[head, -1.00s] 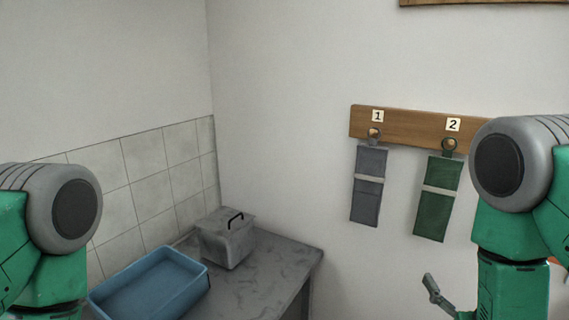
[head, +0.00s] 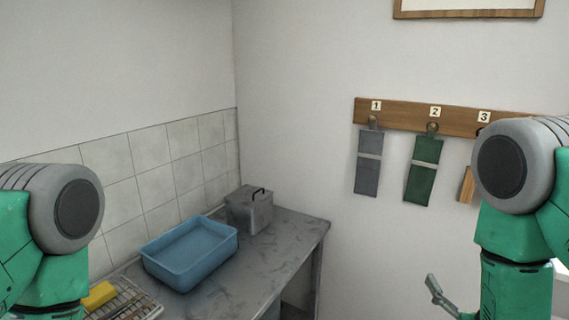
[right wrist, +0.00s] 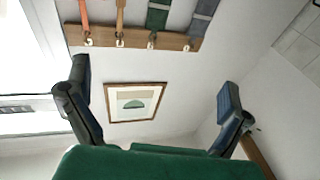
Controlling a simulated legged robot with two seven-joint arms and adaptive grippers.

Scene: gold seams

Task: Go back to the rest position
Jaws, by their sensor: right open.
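My right gripper (head: 437,292) shows in part at the lower right of the head view, with one finger visible beside my green forearm. In the right wrist view its two dark fingers (right wrist: 158,112) stand wide apart with nothing between them. It is clear of the wall and the rack. My left arm comes in at the left edge of the head view, but its gripper is out of sight.
A wooden rack (head: 395,113) on the wall holds a grey strap (head: 368,178), a green strap (head: 421,180) and an orange-brown one (head: 467,185). The counter (head: 275,260) carries a blue basin (head: 187,270), a grey lidded box (head: 250,212), a dish rack (head: 135,300) and a yellow sponge (head: 99,295).

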